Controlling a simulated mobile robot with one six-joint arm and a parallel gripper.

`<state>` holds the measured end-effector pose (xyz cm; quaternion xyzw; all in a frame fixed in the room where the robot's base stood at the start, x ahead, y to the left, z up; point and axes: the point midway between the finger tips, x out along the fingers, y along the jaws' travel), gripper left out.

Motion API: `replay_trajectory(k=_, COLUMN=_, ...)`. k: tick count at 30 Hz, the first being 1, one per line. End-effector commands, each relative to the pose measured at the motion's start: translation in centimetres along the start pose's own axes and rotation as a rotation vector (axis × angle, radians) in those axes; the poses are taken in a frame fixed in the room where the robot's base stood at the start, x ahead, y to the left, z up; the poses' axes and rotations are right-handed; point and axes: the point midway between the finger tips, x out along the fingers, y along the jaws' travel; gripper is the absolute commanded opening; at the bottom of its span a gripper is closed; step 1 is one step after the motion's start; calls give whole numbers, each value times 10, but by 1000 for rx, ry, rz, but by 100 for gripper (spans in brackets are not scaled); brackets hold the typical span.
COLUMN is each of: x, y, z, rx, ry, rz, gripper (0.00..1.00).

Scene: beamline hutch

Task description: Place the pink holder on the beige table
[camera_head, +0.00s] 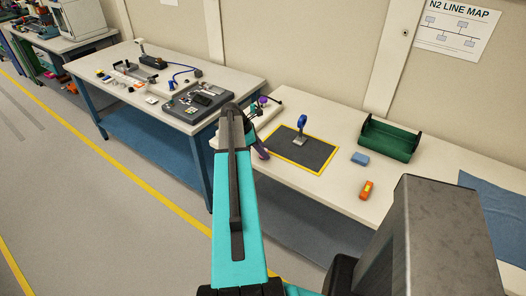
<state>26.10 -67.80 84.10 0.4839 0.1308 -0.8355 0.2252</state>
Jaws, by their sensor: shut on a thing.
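The beige table (335,190) runs along the wall from the middle to the right. My teal arm (238,225) reaches forward to the table's left end. Its far end hides most of my gripper, so the fingertips and what lies between them do not show clearly. A small purple piece (263,100) and a dark purple piece (262,152) show beside the arm's far end. I cannot tell whether either belongs to the pink holder, and no clearly pink thing is visible.
A yellow-edged dark mat (316,156) bears a blue-topped upright object (302,124). A green open bin (388,142), a blue block (360,158), an orange item (366,190) and a blue cloth (490,210) lie rightward. A cluttered bench (215,78) stands left.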

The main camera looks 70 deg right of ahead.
Motion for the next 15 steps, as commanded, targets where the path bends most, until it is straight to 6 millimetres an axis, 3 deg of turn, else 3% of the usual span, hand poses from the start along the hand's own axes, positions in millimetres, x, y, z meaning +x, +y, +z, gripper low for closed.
replay_trajectory(k=12, x=3, y=0, z=-2, rx=0, ry=0, rz=1, gripper=2)
replay_trajectory(k=13, x=3, y=0, z=-2, rx=0, ry=0, rz=1, gripper=33)
replay_trajectory(k=15, x=2, y=0, z=-2, rx=0, ry=0, rz=1, gripper=45)
